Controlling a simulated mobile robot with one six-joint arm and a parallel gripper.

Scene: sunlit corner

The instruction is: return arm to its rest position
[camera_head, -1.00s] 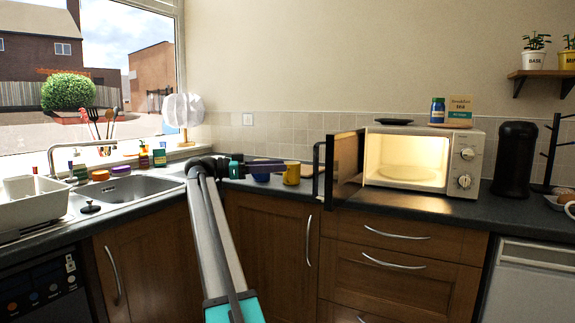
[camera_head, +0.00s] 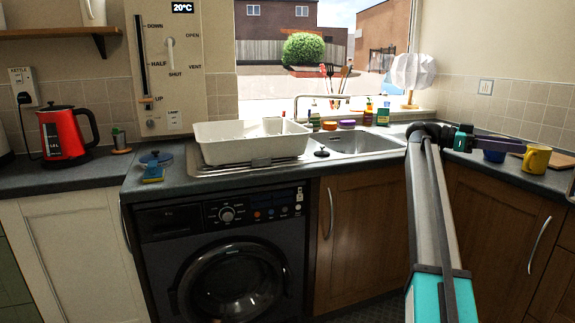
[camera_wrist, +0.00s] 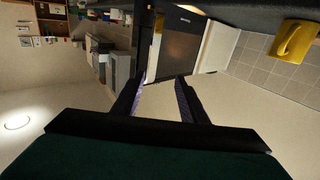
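My gripper (camera_wrist: 161,82) is open, with its two dark fingers apart and nothing between them in the wrist view. In the head view my arm reaches forward over the counter at the right. The mug also shows at the top right of the wrist view (camera_wrist: 292,40), apart from the fingers.
A white dish tub (camera_head: 250,140) stands left of the sink (camera_head: 365,143). A red kettle (camera_head: 66,133) stands on the left counter. A white-shaded lamp (camera_head: 412,74) stands behind my gripper. A washing machine (camera_head: 235,270) sits under the counter.

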